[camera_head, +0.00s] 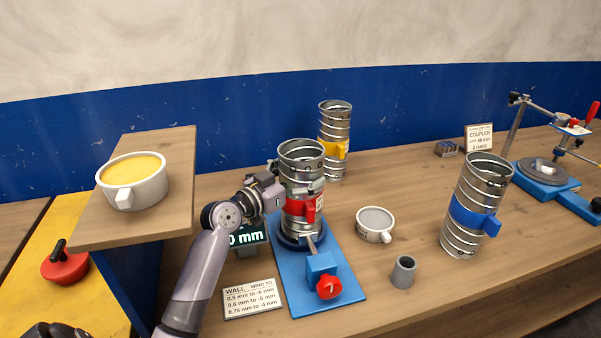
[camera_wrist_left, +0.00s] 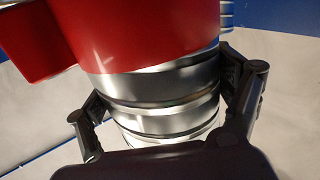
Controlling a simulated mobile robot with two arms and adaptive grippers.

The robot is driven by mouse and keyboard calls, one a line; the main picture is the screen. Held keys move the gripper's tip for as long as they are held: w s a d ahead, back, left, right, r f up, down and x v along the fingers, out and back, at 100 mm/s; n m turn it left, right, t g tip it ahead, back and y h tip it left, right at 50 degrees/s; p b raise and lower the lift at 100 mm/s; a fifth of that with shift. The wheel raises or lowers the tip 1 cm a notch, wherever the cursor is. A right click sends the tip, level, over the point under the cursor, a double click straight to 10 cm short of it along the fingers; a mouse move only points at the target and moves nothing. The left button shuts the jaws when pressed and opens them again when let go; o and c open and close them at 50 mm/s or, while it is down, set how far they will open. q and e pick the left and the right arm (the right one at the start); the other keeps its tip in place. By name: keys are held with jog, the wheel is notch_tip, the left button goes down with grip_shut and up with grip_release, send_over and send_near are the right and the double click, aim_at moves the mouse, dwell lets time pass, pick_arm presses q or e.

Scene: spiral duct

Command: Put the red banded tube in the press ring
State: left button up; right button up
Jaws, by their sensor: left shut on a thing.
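The red banded tube (camera_head: 301,155) is a silvery spiral duct with a red band and tab, upright in the head view. My left gripper (camera_head: 297,184) is shut on it, near its red band. In the left wrist view the fingers (camera_wrist_left: 165,100) lie on either side of the ribbed metal (camera_wrist_left: 165,88), close to the red band (camera_wrist_left: 150,30). The tube's lower end is at the dark press ring (camera_head: 289,243) on a blue base; whether it sits inside or just above cannot be told. My right gripper is not in view.
The blue base (camera_head: 340,260) carries a red knob (camera_head: 329,286). A yellow banded tube (camera_head: 334,125) stands behind, a blue banded tube (camera_head: 474,210) to the right. A white cup (camera_head: 375,226) and grey cylinder (camera_head: 403,271) stand between. A wooden shelf (camera_head: 160,210) rises at left.

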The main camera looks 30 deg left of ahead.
aim_at(285, 182)
pick_arm(q)
jog(key=shift+r, duration=0.1)
jog(key=o, duration=1.8)
jog(key=shift+c, duration=0.2)
jog(key=s+b, duration=0.1)
jog(key=s, duration=0.2)
jog(key=s+a+b, duration=0.1)
jog(key=s, duration=0.2)
jog(key=shift+s+a+f, duration=0.1)
jog(key=shift+s+f, duration=0.05)
jog(key=shift+f, duration=0.05)
jog(key=shift+s+r, duration=0.15)
jog(key=shift+s, duration=0.4)
